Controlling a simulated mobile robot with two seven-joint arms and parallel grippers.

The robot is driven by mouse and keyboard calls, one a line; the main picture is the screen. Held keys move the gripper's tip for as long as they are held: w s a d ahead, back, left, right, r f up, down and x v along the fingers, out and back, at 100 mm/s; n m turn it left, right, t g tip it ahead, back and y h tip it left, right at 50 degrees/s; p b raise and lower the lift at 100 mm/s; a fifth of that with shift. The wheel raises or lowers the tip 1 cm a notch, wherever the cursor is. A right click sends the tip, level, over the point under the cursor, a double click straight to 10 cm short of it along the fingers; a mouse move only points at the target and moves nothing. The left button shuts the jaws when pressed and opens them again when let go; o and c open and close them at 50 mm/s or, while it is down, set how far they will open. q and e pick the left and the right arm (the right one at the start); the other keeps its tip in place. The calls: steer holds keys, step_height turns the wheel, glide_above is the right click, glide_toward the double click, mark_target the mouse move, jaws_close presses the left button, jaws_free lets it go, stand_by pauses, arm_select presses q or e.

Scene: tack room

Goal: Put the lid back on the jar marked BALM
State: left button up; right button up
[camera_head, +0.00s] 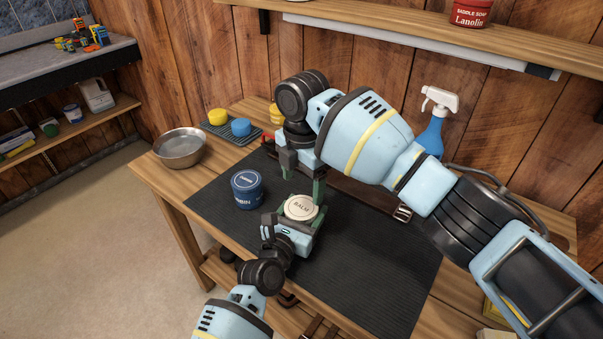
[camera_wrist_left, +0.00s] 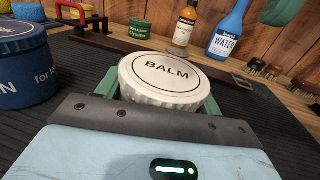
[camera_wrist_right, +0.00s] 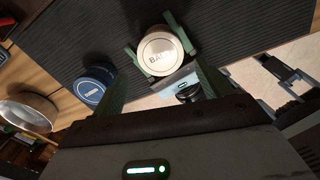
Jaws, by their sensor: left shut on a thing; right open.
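A round cream lid marked BALM (camera_head: 301,206) with a ribbed side is held level above the dark mat (camera_head: 385,262). My left gripper (camera_head: 301,217) is shut on this cream piece, with a green finger on each side in the left wrist view (camera_wrist_left: 160,92). The piece's lower part is hidden, and I cannot tell whether the jar is under the lid. My right gripper (camera_head: 302,178) is open and empty, pointing down just above the BALM top. In the right wrist view, the BALM top (camera_wrist_right: 160,53) lies ahead of its spread fingers.
A dark blue jar (camera_head: 247,190) stands on the mat, left of the BALM piece. A metal bowl (camera_head: 181,147) sits at the bench's left corner. A spray bottle (camera_head: 432,125) and a strap (camera_head: 375,195) are behind my right arm.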

mark_target(301, 207)
steer(key=n, duration=0.2)
steer(key=r+n, duration=0.1)
steer(key=n, duration=0.2)
steer(key=shift+a, duration=0.1)
steer(key=n, duration=0.3)
steer(key=r+n, duration=0.1)
steer(key=n, duration=0.2)
steer(key=shift+n, duration=0.3)
steer(key=shift+f, duration=4.05)
steer(key=shift+c, duration=0.3)
steer(key=c, duration=0.7)
steer(key=m, duration=0.6)
steer(key=shift+s, duration=0.1)
steer(key=shift+c, duration=0.2)
steer(key=m, duration=0.7)
